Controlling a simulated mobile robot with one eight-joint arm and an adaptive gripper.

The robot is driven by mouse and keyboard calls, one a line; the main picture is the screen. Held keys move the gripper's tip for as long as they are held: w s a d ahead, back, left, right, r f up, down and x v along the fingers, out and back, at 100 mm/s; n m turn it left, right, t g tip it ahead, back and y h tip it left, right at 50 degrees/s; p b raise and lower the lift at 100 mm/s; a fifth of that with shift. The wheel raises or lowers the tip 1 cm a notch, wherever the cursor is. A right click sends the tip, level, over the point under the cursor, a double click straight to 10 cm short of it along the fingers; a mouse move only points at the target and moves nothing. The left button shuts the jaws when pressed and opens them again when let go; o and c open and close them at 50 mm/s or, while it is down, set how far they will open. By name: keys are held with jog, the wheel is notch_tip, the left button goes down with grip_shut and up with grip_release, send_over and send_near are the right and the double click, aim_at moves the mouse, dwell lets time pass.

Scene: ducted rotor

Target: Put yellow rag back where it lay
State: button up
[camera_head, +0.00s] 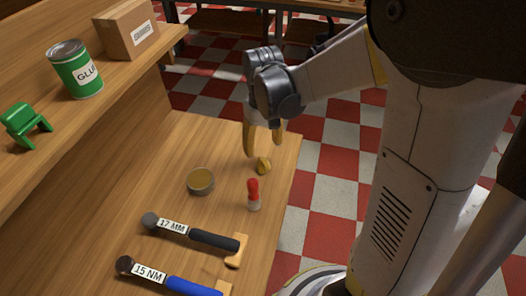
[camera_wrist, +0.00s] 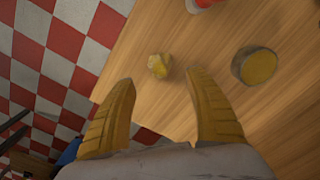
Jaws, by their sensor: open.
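The yellow rag (camera_head: 263,166) is a small crumpled lump on the wooden bench near its right edge. It also shows in the wrist view (camera_wrist: 159,66), lying just beyond my fingertips and between their lines. My gripper (camera_head: 263,147) has yellow fingers and is open above the bench, just behind the rag in the head view. In the wrist view the fingers of my gripper (camera_wrist: 158,82) are spread wide with nothing between them. The rag appears apart from both fingers.
A round tin (camera_head: 201,181) stands left of the rag, and a red-topped bottle (camera_head: 253,194) stands in front of it. Two labelled torque tools, one black-handled (camera_head: 190,232) and one blue-handled (camera_head: 175,281), lie nearer. A raised shelf holds a green glue can (camera_head: 76,70), a box (camera_head: 127,30) and a green clamp (camera_head: 25,125).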

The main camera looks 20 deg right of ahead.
aim_at(263, 159)
jog(key=s+r+m+t, duration=0.1)
jog(key=s+r+t, duration=0.6)
jog(key=s+r, duration=0.5)
jog(key=shift+s+r+m+p, duration=0.3)
jog(key=shift+r+m+p, duration=0.1)
dwell(0.9)
